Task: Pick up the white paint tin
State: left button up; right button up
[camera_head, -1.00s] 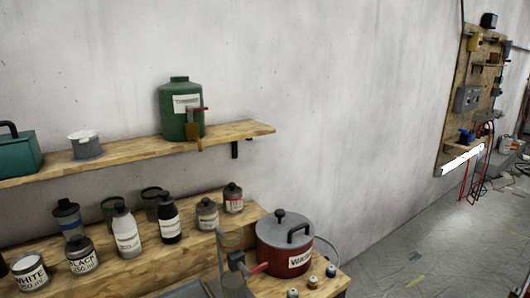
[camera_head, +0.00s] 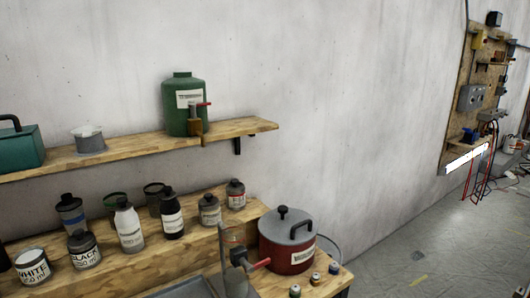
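The white paint tin (camera_head: 33,268) stands at the lower left of the head view, on the lower wooden step. It is a short grey tin with a pale label reading WHITE. The black paint tin (camera_head: 84,251), labelled BLACK, stands just right of it and a little farther back. Neither of my grippers shows in the head view.
Several bottles, such as a white one (camera_head: 129,228) and a black one (camera_head: 172,217), stand right of the tins. A red pot (camera_head: 287,246) stands farther right. Above, a wooden shelf (camera_head: 130,151) holds a green canister (camera_head: 184,108). Open floor (camera_head: 420,240) lies right.

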aim_at(32, 266)
jog(key=u, duration=1.5)
